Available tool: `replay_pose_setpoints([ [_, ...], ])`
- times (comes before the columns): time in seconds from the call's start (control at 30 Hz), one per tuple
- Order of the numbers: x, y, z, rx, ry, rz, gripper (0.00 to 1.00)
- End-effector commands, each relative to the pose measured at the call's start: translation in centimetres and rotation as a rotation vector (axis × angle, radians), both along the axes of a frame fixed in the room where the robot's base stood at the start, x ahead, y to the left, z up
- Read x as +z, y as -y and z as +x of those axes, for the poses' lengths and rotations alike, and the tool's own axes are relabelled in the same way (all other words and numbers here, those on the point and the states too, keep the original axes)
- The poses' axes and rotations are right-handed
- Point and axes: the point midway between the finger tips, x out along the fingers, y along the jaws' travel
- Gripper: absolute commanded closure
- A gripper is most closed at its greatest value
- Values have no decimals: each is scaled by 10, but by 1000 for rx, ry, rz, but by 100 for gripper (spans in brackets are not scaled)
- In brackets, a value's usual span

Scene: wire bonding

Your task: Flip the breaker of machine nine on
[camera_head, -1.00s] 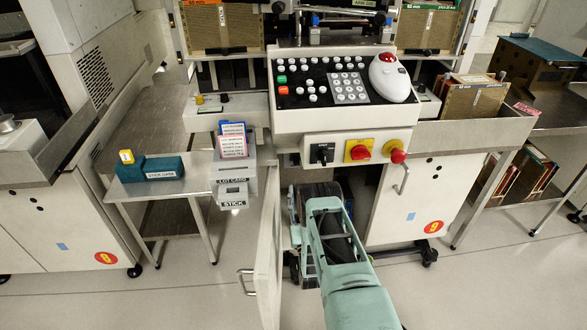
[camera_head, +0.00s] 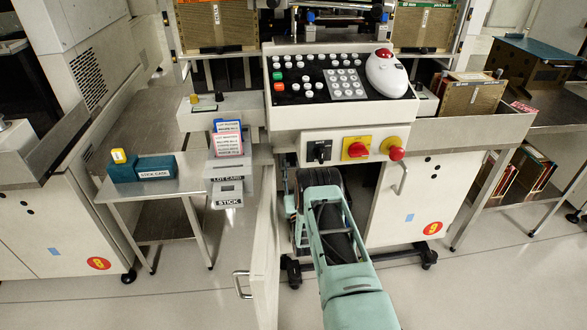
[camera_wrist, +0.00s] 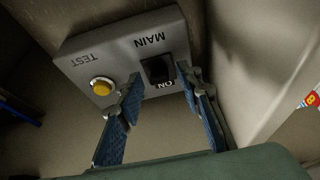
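In the wrist view, a grey breaker box (camera_wrist: 122,56) carries a black switch (camera_wrist: 157,70) between the upside-down words MAIN and ON. A round yellow button (camera_wrist: 101,86) sits beside the word TEST. My gripper (camera_wrist: 160,86) is open, with its blue-padded fingers apart. The right fingertip is close beside the black switch, and the left one is near the yellow button. I cannot tell whether either touches. In the head view, my arm reaches into the open lower cabinet of the middle machine (camera_head: 340,113), and the gripper is hidden there.
The open cabinet door (camera_head: 264,255) stands left of my arm. A white cabinet front (camera_head: 405,205) with a red-and-yellow round sticker (camera_head: 432,228) is to the right. A small side table (camera_head: 172,187) is at the left. The floor in front is clear.

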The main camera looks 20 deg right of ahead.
Motion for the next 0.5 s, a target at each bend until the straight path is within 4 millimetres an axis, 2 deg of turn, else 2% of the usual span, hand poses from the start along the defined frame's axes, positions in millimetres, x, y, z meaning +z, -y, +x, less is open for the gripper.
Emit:
replay_pose_setpoints([
  [0.03, 0, 0, 0, 0, 0, 0, 72],
  [0.3, -1, 0, 0, 0, -1, 0, 100],
  [0.5, 1, 0, -1, 0, -7, 1, 100],
])
